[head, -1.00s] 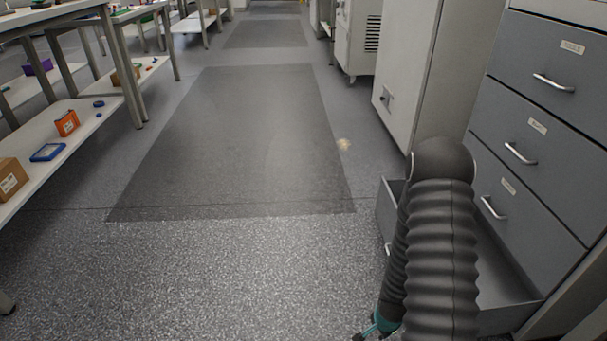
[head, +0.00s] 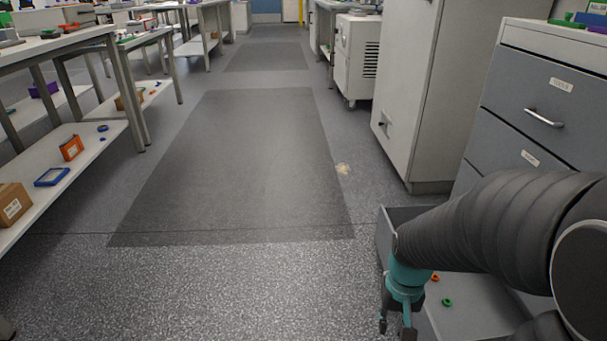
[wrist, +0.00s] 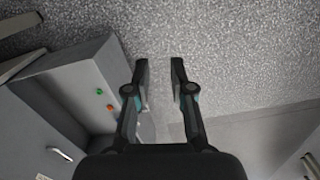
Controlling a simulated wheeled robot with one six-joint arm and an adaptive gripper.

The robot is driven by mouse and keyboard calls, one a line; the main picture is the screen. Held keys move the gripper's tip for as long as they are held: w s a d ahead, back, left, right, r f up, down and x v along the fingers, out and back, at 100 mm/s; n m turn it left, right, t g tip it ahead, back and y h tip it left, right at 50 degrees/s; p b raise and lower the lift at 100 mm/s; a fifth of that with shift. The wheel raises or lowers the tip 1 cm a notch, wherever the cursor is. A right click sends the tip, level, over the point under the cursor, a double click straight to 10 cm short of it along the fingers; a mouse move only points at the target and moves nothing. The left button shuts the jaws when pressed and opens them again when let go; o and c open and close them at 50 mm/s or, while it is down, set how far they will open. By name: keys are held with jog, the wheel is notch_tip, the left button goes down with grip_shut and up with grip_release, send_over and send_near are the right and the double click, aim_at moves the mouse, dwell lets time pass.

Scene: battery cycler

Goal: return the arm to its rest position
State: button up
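My gripper (wrist: 159,75) shows in the wrist view with its two black fingers apart and nothing between them, above the grey floor. In the head view my gripper (head: 396,328) hangs at the lower right, beside the open bottom drawer. My dark, ribbed arm reaches in from the right edge and covers part of the drawer cabinet. The open drawer (head: 400,214) holds a small orange ring (head: 435,277) and a small green ring (head: 447,302). In the wrist view the two rings lie in the drawer to the left of the fingers.
The drawer cabinet (head: 530,95) stands at the right, beside a tall light cabinet (head: 408,80). A shelved table (head: 75,150) at the left carries a cardboard box (head: 12,204), an orange item (head: 71,148) and a blue tray (head: 52,177). The central aisle floor with dark mats (head: 240,160) is clear.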

jog(key=s+a+r+t+p, duration=0.1)
jog(key=s+r+t+p, duration=0.1)
jog(key=r, duration=0.9)
jog(key=s+a+r+n+t+p, duration=0.1)
jog(key=s+r+t, duration=0.3)
jog(key=r, duration=0.7)
jog(key=shift+a+p, duration=0.2)
jog(key=shift+p, duration=0.3)
